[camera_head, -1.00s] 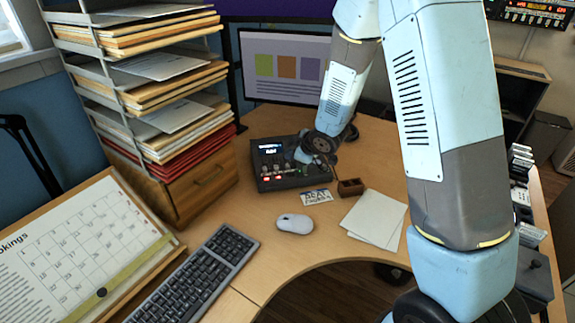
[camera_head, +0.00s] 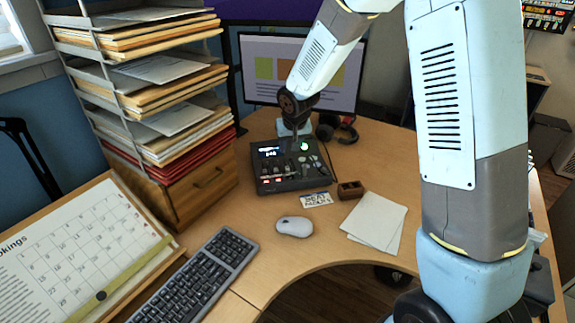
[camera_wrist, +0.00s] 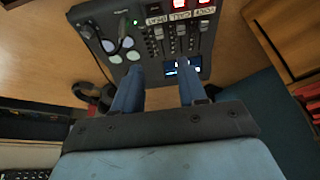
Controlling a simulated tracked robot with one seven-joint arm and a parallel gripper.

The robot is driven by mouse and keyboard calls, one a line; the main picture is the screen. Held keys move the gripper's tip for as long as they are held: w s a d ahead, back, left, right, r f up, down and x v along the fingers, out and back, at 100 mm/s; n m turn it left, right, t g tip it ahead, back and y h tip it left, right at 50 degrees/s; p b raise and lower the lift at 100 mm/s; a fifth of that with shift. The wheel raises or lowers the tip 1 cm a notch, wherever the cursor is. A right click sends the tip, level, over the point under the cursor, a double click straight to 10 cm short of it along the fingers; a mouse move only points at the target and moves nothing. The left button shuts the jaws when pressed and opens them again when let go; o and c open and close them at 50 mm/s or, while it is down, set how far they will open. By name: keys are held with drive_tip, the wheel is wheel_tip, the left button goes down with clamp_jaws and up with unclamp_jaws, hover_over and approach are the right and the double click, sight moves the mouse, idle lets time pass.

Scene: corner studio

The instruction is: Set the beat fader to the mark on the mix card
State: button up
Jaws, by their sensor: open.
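The dark mixer (camera_head: 287,184) stands on the desk with a lit screen (camera_head: 268,152), faders, knobs and red lights. In the wrist view it appears upside down, with several faders (camera_wrist: 180,42) beside handwritten labels (camera_wrist: 180,15). I cannot tell which label reads beat. The mix card (camera_head: 316,199), white with blue lettering, lies flat in front of the mixer; its mark is too small to make out. My gripper (camera_head: 294,132) is above the mixer's far edge. In the wrist view its two blue fingers (camera_wrist: 160,88) are apart and empty, over the screen end of the mixer.
A small brown box (camera_head: 350,189) and white papers (camera_head: 375,222) lie right of the card. A mouse (camera_head: 293,227) and keyboard (camera_head: 205,275) are in front. A paper rack (camera_head: 150,90) stands left, a monitor (camera_head: 345,75) behind. Headphones (camera_head: 337,130) lie right of my gripper.

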sight(287, 167)
drive_tip(key=x, duration=1.2)
drive_tip(key=shift+w+f, duration=0.15)
drive_tip(key=shift+c, duration=0.4)
clamp_jaws()
